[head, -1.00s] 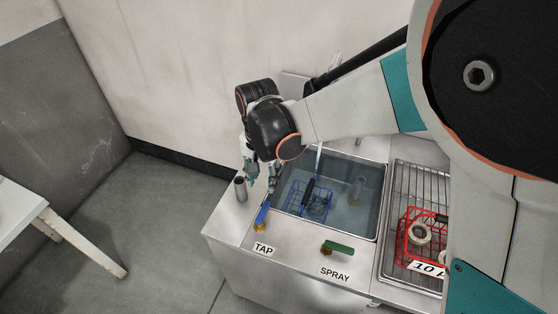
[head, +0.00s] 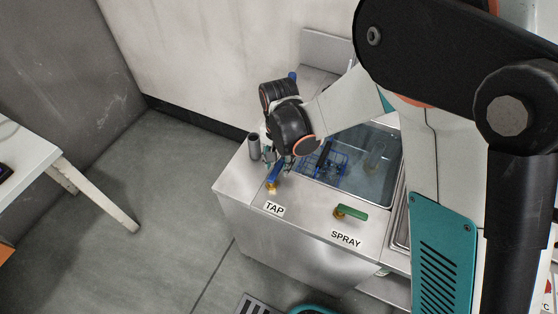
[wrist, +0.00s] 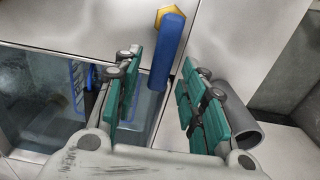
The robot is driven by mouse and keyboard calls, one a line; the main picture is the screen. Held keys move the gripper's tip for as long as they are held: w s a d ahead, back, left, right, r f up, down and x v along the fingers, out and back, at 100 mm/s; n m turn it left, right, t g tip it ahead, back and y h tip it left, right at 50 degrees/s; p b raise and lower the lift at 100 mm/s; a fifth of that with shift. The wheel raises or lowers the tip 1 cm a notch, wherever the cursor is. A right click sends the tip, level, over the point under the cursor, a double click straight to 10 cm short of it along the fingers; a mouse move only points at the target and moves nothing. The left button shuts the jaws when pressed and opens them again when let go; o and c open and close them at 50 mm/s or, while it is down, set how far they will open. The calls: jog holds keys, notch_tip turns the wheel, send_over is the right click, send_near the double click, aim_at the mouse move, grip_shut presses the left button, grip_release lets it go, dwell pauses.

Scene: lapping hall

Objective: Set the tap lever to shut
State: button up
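The blue tap lever (head: 275,175) sits on a brass hexagonal base at the sink unit's left front, behind the TAP label (head: 274,209). It points back from its base, towards the wall. In the wrist view the blue lever (wrist: 168,48) runs down the picture from its brass nut, its free end between the lines of the two fingers. My gripper (wrist: 162,84) is open, with green-padded fingers on either side of the lever and a gap to each. In the head view my gripper (head: 271,157) is just behind the lever, partly hidden by my wrist.
A green lever (head: 351,212) stands right of the tap lever, by the SPRAY label (head: 345,239). A grey upright tube (head: 253,144) is close left of my gripper. The water-filled sink (head: 386,183) holds a blue wire basket (head: 326,166). A table (head: 36,147) is at far left.

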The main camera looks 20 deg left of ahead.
grip_shut()
jog(key=shift+d, duration=0.1)
jog(key=m, duration=0.1)
jog(key=d+m, duration=0.1)
jog(key=m+b, duration=0.1)
jog(key=m, duration=0.1)
jog(key=shift+s+d, duration=0.25)
jog(key=shift+d, duration=0.1)
jog(key=m, duration=0.2)
jog(key=s+d+m, duration=0.1)
jog(key=m, duration=0.1)
jog(key=shift+d+b, duration=0.15)
jog(key=shift+b, duration=0.2)
jog(key=m, duration=0.1)
jog(key=s+m, duration=0.1)
jog(key=m, duration=0.1)
jog(key=s+d+m, duration=0.1)
jog(key=m, duration=0.1)
jog(key=shift+b, duration=0.4)
jog(key=shift+s+d+m+b, duration=0.15)
jog(key=shift+s+m, duration=0.3)
jog(key=shift+m, duration=0.75)
jog(key=shift+s+m+b, duration=0.15)
jog(key=shift+s+m, duration=0.3)
jog(key=shift+m, duration=0.75)
